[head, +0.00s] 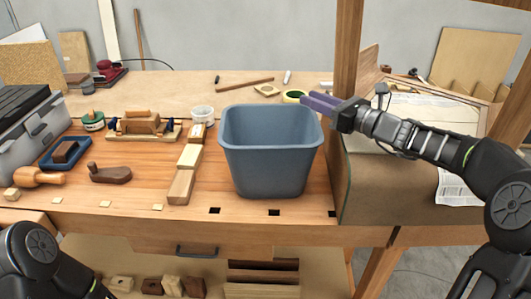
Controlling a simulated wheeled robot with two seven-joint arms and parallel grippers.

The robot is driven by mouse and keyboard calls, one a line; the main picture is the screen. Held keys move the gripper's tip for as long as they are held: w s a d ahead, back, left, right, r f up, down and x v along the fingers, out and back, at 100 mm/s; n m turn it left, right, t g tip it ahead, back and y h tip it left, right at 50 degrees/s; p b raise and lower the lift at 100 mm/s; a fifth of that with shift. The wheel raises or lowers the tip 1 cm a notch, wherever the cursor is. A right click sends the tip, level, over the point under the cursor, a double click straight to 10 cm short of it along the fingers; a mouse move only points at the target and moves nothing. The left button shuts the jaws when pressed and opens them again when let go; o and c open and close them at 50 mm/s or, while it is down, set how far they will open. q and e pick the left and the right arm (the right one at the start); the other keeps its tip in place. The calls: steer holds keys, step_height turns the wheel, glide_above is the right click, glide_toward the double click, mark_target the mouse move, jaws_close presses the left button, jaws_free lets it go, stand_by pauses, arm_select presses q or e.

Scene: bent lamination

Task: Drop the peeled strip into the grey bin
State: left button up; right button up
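The grey bin (268,160) is a blue-grey open tub standing upright near the front edge of the workbench. The visible part of its inside looks empty; its floor is hidden. My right gripper (306,99) comes in from the right, its purple fingers at the bin's back right rim. Its fingers lie close together in this view, and I cannot tell whether they are apart or hold anything. I cannot make out a peeled strip. My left arm shows only as a dark link at the lower left, and its gripper is out of view.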

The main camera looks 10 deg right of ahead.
steer(key=b+v, duration=0.1)
steer(key=v, duration=0.6)
steer(key=shift+s+d, duration=0.2)
steer(key=shift+s, duration=0.1)
steer(key=shift+f, duration=0.1)
